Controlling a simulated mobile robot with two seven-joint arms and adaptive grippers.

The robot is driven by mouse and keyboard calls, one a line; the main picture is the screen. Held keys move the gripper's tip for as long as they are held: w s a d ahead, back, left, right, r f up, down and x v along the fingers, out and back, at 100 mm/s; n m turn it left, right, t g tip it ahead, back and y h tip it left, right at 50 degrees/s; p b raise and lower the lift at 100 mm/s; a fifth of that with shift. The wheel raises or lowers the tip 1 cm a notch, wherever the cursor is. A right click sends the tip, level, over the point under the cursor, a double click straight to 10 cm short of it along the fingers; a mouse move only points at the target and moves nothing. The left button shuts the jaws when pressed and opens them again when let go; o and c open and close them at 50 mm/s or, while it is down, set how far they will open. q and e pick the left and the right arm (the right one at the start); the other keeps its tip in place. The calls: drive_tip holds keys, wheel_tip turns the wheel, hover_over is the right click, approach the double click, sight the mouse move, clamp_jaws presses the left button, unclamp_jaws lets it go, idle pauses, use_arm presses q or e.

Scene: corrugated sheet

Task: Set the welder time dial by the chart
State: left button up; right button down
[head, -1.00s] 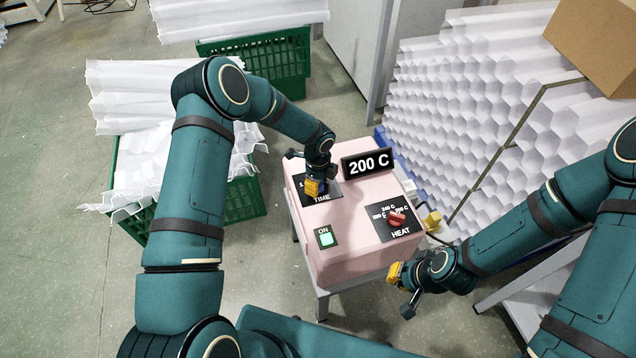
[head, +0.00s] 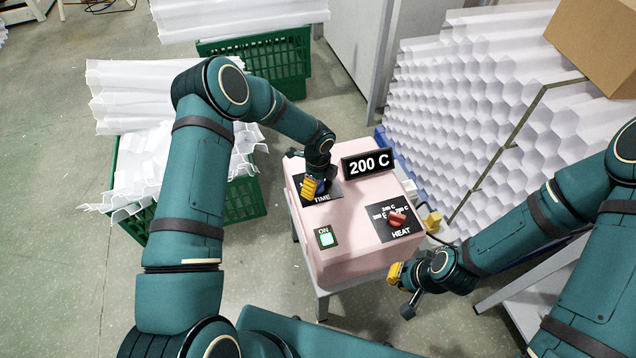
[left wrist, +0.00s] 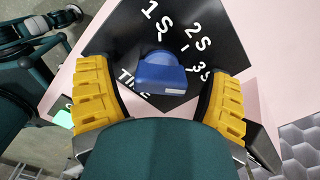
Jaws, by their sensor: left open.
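The pink welder (head: 345,225) stands on a small grey table. Its black TIME plate, marked 1S, 2S and 3S, shows in the left wrist view (left wrist: 185,22). The blue time dial (left wrist: 160,75) sits on that plate; I cannot tell which mark it points to. My left gripper (left wrist: 160,80) is open, with one yellow finger on each side of the dial and gaps showing. In the head view my left gripper (head: 316,187) hides most of the dial. My right gripper (head: 398,276) is off the welder's front right edge; its jaws are unclear. I see no chart.
A red HEAT knob (head: 397,219), a green ON button (head: 326,237) and a 200 C display (head: 367,163) are on the welder. Green crates (head: 245,197) of white sheets stand left and behind. Stacked honeycomb sheets (head: 470,110) and a cardboard box (head: 597,45) are at right.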

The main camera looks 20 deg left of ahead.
use_arm(q)
wheel_tip(320, 180, up, 12)
idle(0.6)
idle(0.4)
drive_tip(key=s+d+f+n+h, duration=0.1)
drive_tip(key=s+d+f+n, duration=0.1)
drive_tip(key=s+n, duration=0.1)
drive_tip(key=s+d+f+n+h, duration=0.1)
drive_tip(key=s+d+f+n, duration=0.1)
drive_tip(key=s+d+n, duration=0.1)
drive_tip(key=s+d+f+n+h, duration=0.2)
drive_tip(key=s+d+f+n, duration=0.1)
drive_tip(key=s, duration=0.3)
drive_tip(key=shift+s+n, duration=0.3)
drive_tip(key=shift+n, duration=0.4)
drive_tip(key=s+n, duration=0.2)
drive_tip(key=s+f+n, duration=0.1)
drive_tip(key=s+n, duration=0.3)
drive_tip(key=shift+s+d+f+n+t+h, duration=0.1)
drive_tip(key=shift+d+f+n+t+h, duration=0.1)
drive_tip(key=shift+d+n+t+h, duration=0.15)
drive_tip(key=s+n, duration=0.1)
drive_tip(key=n, duration=0.1)
drive_tip(key=s+a+n, duration=0.1)
drive_tip(key=s+n, duration=0.1)
drive_tip(key=s+n+t+y, duration=0.1)
drive_tip(key=n, duration=0.1)
drive_tip(key=shift+s+a+f, duration=0.25)
drive_tip(key=shift+s+a, duration=0.15)
